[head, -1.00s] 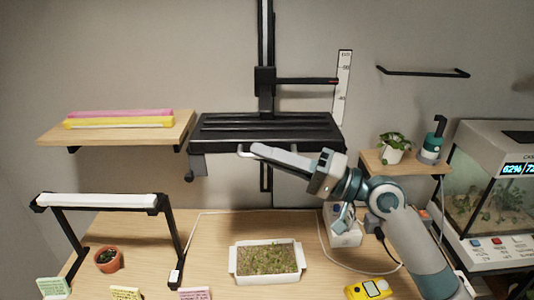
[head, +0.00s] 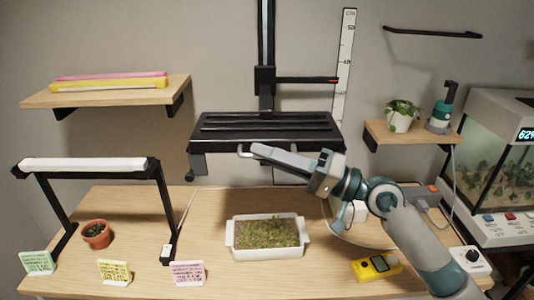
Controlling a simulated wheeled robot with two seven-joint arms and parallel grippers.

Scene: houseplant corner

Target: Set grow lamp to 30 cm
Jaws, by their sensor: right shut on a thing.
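The grow lamp (head: 230,125) is a wide black panel on a vertical black rail (head: 266,35) at the wall. Its side pointer (head: 305,80) has a red tip against the white cm scale (head: 345,45). The tip is below the 40 mark, by about half of the 40-to-50 spacing; lower numbers are not readable. My right gripper (head: 252,150) is shut at the lamp's front lower edge, apparently on its handle; the exact contact is too small to see. My left gripper is not in view.
A white seedling tray (head: 265,254) stands on the table below the lamp. A yellow meter (head: 377,267) lies front right. Shelves (head: 110,92) (head: 412,136) flank the lamp; an aquarium (head: 500,160) is right.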

